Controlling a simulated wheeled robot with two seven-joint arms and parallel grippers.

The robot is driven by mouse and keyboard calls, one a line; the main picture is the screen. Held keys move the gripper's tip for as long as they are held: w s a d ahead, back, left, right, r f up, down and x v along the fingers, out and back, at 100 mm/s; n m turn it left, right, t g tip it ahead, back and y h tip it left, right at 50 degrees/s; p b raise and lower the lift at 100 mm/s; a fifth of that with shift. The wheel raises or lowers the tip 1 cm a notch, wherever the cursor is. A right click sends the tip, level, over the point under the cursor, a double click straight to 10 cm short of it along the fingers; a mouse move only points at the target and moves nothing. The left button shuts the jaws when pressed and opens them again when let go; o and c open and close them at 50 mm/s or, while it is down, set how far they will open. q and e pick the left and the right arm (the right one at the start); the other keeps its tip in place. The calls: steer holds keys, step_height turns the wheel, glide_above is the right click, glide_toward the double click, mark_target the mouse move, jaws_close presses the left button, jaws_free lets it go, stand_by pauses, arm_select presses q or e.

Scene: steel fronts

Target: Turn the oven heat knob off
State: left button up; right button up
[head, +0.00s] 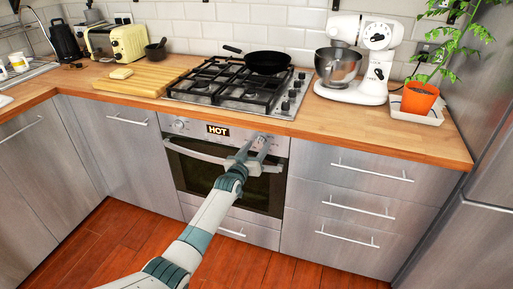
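The oven (222,185) is set under the counter, with a steel control strip and a dark glass door. A lit display reading HOT (217,130) sits in the middle of the strip. One round knob (180,124) is at the strip's left end. Another knob (262,138) is at its right end, partly hidden by my gripper. My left gripper (252,148) is in front of the strip's right part, with its two fingers apart and pointing at the right knob. I cannot tell whether they touch the knob. My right gripper is out of view.
The oven door handle (195,153) runs just below the strip, close to my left gripper. A gas hob (232,88) with a black pan (267,62) is above. A white stand mixer (360,60) and an orange plant pot (419,98) stand to the right.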

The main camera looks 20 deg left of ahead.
arm_select(q)
steer(key=shift+s, duration=0.75)
steer(key=s+a, duration=0.1)
steer(key=s, duration=1.5)
steer(key=shift+a+r, duration=0.25)
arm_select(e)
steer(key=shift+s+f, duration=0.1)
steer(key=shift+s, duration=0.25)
